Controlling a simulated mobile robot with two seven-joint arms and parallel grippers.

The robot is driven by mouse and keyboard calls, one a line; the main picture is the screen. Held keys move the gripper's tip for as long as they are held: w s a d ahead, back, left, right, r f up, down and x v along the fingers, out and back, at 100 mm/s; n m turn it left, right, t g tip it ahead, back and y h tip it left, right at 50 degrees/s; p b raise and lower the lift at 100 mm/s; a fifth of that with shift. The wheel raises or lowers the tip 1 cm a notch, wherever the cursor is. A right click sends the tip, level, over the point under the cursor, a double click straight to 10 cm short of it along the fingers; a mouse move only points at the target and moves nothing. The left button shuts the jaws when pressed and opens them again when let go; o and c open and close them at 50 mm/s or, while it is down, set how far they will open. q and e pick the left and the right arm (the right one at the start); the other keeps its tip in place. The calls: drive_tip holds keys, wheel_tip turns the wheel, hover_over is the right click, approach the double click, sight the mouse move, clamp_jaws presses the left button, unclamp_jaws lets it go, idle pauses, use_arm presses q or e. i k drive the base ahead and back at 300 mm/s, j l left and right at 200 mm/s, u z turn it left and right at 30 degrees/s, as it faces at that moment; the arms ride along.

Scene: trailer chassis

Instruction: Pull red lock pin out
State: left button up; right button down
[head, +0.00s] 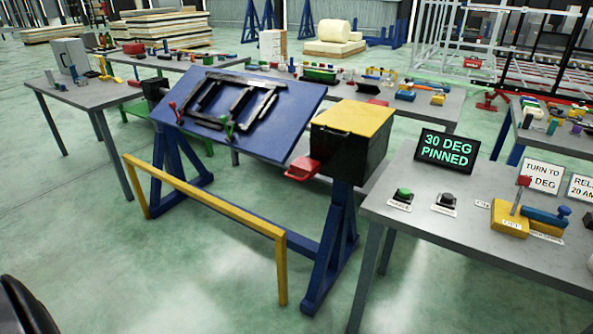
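A red block-like part (302,168) sticks out at the lower left of the yellow-topped black box (352,131) on the blue tilting stand. It may be the red lock pin, but I cannot tell for sure. The blue tilted panel (283,139) carries a black frame (233,101) held by small red and green clamps. A sign (447,148) on the right table reads "30 DEG PINNED". Neither gripper shows. A dark rounded shape is cut off at the lower left corner, and I cannot tell what it is.
A yellow rail (205,208) stands in front of the stand. The grey right table (480,243) holds a green button (404,194), a black button (447,200) and a red-knobbed lever on a yellow base (510,221). Cluttered tables stand behind. The green floor in front is clear.

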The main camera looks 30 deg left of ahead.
sight(304, 166)
drive_tip(key=i+j, duration=0.15)
drive_tip(key=j, duration=0.25)
drive_tip(key=i+j, duration=0.2)
drive_tip(key=j, duration=0.25)
drive_tip(key=i+j, duration=0.15)
drive_tip(key=j, duration=0.25)
drive_tip(key=i+j, duration=0.2)
drive_tip(key=j, duration=0.25)
drive_tip(key=i+j, duration=0.15)
drive_tip(key=j, duration=0.25)
drive_tip(key=i+j, duration=0.2)
drive_tip(key=j, duration=0.25)
drive_tip(key=i+j, duration=0.15)
drive_tip(key=j, duration=0.25)
drive_tip(key=i+j, duration=0.15)
drive_tip(key=j, duration=0.3)
drive_tip(key=i+z, duration=0.05)
